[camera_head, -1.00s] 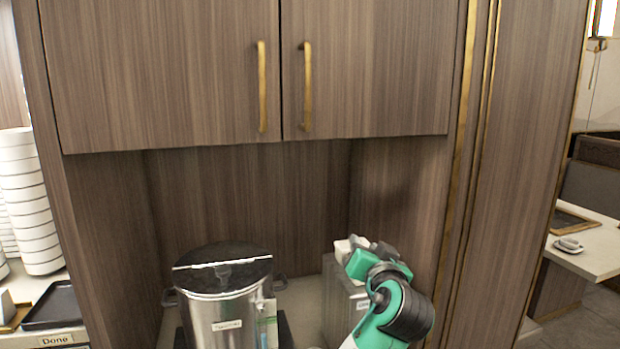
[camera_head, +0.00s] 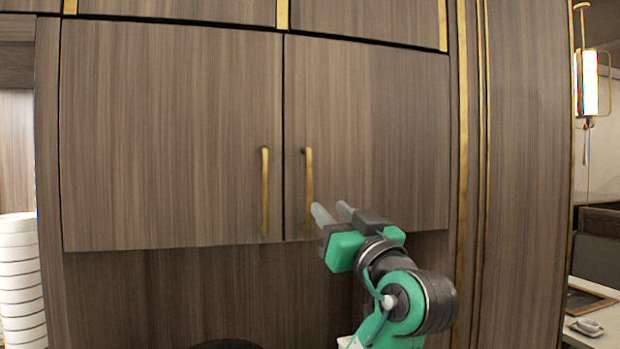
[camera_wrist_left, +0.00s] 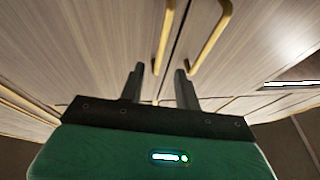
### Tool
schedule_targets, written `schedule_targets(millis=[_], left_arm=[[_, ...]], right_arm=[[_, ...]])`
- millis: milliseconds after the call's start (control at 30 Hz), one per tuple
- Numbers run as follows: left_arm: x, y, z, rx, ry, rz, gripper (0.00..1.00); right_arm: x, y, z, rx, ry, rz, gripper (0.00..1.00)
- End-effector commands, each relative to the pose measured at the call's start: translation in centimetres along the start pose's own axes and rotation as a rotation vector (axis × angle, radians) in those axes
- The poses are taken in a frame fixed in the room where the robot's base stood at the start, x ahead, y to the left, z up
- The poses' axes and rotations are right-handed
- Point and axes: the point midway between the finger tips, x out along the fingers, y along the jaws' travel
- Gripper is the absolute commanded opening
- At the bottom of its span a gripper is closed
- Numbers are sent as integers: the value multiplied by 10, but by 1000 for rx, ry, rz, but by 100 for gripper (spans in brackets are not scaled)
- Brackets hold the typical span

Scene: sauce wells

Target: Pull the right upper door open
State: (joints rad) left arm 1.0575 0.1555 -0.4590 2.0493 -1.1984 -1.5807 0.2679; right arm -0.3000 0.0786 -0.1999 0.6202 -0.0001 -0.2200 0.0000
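The right upper door (camera_head: 380,130) is a brown wood-grain panel, shut flush beside the left upper door (camera_head: 170,130). Its vertical brass handle (camera_head: 308,190) is near its left edge. My left gripper (camera_head: 331,210) is open and empty, its grey fingers pointing at the doors just right of the handle's lower end in the head view. In the left wrist view, the open fingers (camera_wrist_left: 159,78) point toward the lower ends of two brass handles. One handle appears between the fingers, the other just right of them. No finger is closed on a handle. My right gripper is out of view.
A second brass handle (camera_head: 265,190) is on the left door, close to the seam. Below the doors is a recess with a dark round top (camera_head: 228,345) at the bottom edge. White stacked dishes (camera_head: 20,280) stand at far left. A tall panel (camera_head: 525,170) is at the right.

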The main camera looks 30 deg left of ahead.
Motion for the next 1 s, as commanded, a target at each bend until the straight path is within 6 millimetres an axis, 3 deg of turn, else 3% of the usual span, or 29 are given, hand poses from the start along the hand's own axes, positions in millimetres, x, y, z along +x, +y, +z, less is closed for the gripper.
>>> schedule_targets(millis=[33, 200, 500, 700, 1000], left_arm=[[13, -1, -6, 5, 1, -4, 33], [43, -1, -6, 4, 1, -4, 33], [84, 0, -3, 3, 0, -1, 33], [94, 0, 0, 1, -1, -1, 33], [95, 0, 1, 1, -1, 0, 33]], right_arm=[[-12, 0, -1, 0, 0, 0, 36], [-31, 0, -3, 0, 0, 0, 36], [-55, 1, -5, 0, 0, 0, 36], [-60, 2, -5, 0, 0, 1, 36], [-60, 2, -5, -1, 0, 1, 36]])
